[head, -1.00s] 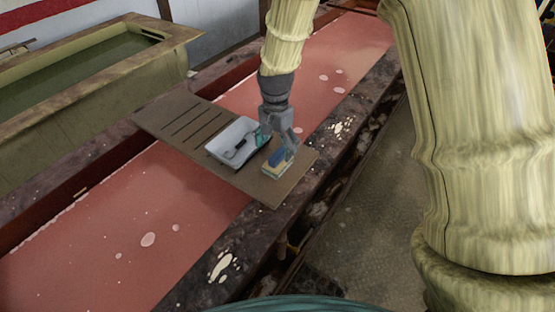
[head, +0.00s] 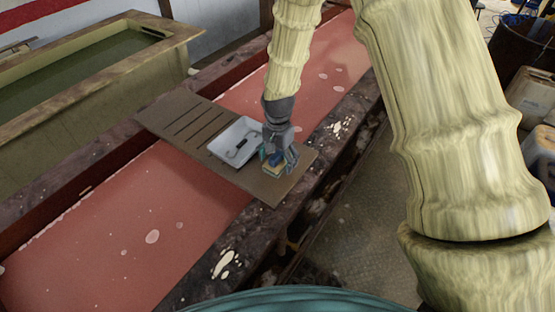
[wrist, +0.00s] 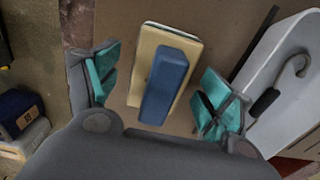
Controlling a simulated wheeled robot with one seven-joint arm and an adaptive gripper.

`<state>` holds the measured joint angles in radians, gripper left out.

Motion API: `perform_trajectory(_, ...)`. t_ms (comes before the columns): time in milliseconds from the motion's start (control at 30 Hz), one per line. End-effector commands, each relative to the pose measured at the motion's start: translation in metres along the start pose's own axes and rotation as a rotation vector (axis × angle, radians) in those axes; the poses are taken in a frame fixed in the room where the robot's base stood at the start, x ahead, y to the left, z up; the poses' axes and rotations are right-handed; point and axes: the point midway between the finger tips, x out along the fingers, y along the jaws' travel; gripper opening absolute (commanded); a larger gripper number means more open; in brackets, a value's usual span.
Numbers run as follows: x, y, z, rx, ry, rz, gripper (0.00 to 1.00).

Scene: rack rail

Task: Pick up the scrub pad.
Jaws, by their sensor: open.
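The scrub pad (wrist: 165,75) has a tan pad and a blue block handle on top. It lies on a brown board (head: 266,189), and its top shows in the head view (head: 275,169) just under my gripper. In the wrist view my gripper (wrist: 157,92) is open. One teal-lined finger is on each side of the scrub pad, with gaps between the fingers and the pad. In the head view my gripper (head: 280,160) hides part of the pad. I cannot tell the exact height of the fingertips.
A white tray (head: 220,144) with a dark-handled hooked tool (head: 240,146) stands close to the left of my gripper in the head view. The slotted board spans a trough of reddish liquid (head: 130,220). A tank of greenish liquid (head: 75,75) is at the far left.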

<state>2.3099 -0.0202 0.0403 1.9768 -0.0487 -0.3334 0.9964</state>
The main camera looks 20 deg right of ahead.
Motion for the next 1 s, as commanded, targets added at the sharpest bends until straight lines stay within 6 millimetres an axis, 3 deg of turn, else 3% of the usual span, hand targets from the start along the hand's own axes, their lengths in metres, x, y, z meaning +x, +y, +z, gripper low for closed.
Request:
perform_trajectory(167,0.000,0.000,0.000,0.000,0.000,0.000,0.80)
perform_trajectory(467,0.000,0.000,0.000,0.000,0.000,0.000,0.30)
perform_trajectory(1000,-0.011,-0.001,-0.001,0.000,0.002,-0.001,0.30)
